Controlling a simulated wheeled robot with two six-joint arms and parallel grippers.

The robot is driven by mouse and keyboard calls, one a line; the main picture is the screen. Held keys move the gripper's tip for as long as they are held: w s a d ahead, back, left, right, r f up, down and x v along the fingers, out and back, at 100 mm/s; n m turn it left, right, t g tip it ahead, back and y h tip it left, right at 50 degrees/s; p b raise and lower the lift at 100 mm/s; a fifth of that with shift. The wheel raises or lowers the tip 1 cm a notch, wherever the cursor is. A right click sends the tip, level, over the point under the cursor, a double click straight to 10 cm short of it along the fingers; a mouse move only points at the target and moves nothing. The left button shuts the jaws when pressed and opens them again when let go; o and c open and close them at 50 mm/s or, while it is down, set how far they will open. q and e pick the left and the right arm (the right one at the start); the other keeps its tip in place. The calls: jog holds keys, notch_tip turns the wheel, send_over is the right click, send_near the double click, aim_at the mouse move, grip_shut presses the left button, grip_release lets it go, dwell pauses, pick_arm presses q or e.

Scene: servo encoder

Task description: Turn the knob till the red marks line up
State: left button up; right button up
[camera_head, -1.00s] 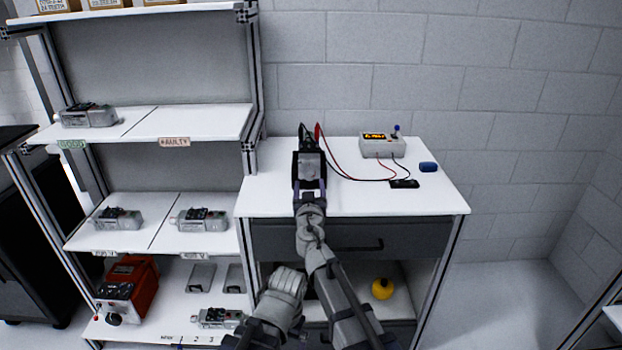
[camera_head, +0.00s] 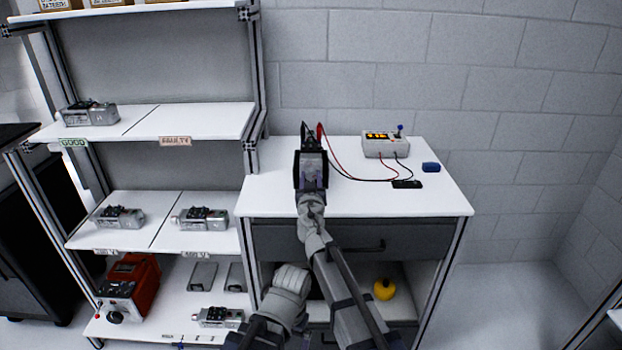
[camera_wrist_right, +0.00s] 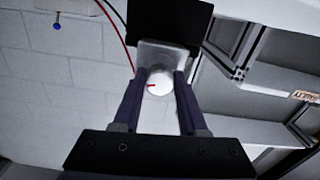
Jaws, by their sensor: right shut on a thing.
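My right gripper (camera_head: 311,150) reaches over the white bench, and its body hides most of what it holds in the head view. In the right wrist view its two fingers (camera_wrist_right: 159,84) are shut on a round white knob (camera_wrist_right: 159,86). A red mark shows on the knob's face, pointing toward the left finger. The knob sits on a pale grey housing (camera_wrist_right: 167,53). I cannot make out a second red mark on the housing. My left arm shows low in the head view, but its fingers are not visible.
A grey meter box (camera_head: 386,144) with a lit orange display stands at the back of the bench (camera_head: 265,200). Red and black leads run from it toward the gripper. A blue block (camera_head: 430,167) lies to its right. A shelf rack with several servo units stands on the left.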

grip_shut()
jog(key=shift+n, duration=0.3)
jog(key=n, duration=0.3)
jog(key=shift+n, duration=0.4)
jog(key=n, duration=0.3)
jog(key=shift+n, duration=0.3)
jog(key=n, duration=0.6)
jog(key=shift+d+n, duration=0.1)
jog(key=shift+n, duration=0.3)
jog(key=o, duration=0.7)
grip_release()
